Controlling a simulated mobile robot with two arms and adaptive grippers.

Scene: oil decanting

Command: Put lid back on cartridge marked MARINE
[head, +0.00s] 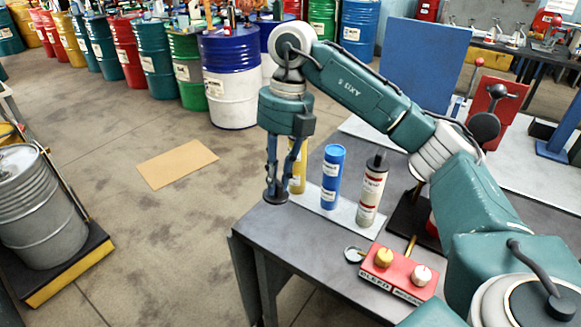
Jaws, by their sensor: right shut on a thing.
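Three cartridges stand upright in a row on a light mat (352,222) on the table. One is yellow (298,172) and partly hidden behind my right gripper. One is blue (332,177). My right gripper (275,190) points down near the table's left corner, left of the yellow cartridge. It is shut on a dark round lid (276,198). My left gripper is not in view.
A black stand (412,216) is right of the cartridges.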

